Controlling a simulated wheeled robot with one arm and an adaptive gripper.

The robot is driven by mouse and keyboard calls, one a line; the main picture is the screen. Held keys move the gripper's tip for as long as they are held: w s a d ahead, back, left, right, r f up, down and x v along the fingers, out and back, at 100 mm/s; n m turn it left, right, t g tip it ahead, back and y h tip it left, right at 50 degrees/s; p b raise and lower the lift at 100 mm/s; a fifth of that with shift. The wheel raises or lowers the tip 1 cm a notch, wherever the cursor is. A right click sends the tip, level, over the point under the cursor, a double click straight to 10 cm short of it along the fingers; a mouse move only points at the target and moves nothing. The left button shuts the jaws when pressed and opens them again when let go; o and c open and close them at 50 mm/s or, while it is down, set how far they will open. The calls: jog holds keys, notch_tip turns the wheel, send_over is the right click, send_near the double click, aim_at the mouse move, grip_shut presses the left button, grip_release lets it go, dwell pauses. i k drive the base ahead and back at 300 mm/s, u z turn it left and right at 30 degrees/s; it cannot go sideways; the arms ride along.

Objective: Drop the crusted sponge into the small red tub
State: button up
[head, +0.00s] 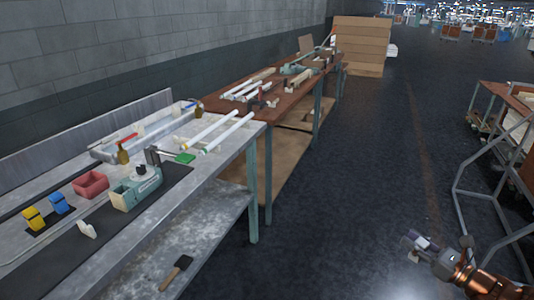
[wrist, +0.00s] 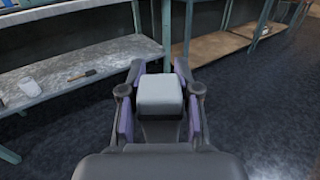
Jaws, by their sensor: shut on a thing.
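The small red tub (head: 90,185) stands on the metal bench at the left, with its open top facing up. My gripper (head: 418,241) is over the floor at the lower right of the head view, far from the tub. In the wrist view my gripper (wrist: 160,98) is shut on a pale grey-white block (wrist: 160,92), which looks like the sponge. Its crust does not show clearly. The tub is not in the wrist view.
A green-grey machine (head: 136,190) stands right of the tub; blue (head: 59,204) and yellow (head: 33,219) holders stand left. White tubes (head: 210,130) lie farther along. A dark-headed brush (head: 178,272) lies on the lower shelf. A metal-framed cart (head: 490,170) stands right. Floor between is clear.

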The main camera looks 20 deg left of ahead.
aim_at(97, 188)
jog(key=u, duration=2.7)
